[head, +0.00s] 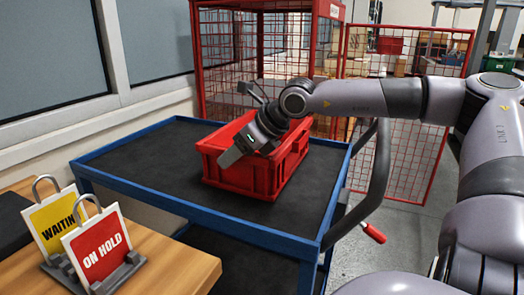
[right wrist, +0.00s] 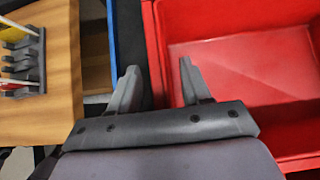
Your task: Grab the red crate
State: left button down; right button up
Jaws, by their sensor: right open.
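The red crate (head: 230,176) sits on the dark top of the blue-framed cart in the head view. My right gripper (head: 242,150) is at the crate's near-left part, reaching in from the right and covering some of its rim. In the right wrist view my right gripper (right wrist: 158,72) is open. One fingertip shows left of the crate's side wall and the other over the inside of the red crate (right wrist: 235,65), with the wall's edge between them. Whether they touch the wall I cannot tell. The visible crate floor is bare. My left gripper is out of view.
The blue-framed cart (head: 130,158) has free room left of the crate. A wooden table (head: 172,258) at the lower left holds a yellow WAITING sign (head: 54,222) and a red ON HOLD sign (head: 98,246). A red mesh cage (head: 222,70) stands behind the cart.

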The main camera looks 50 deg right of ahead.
grip_shut()
dwell(1.4)
jog(key=shift+r, duration=0.1)
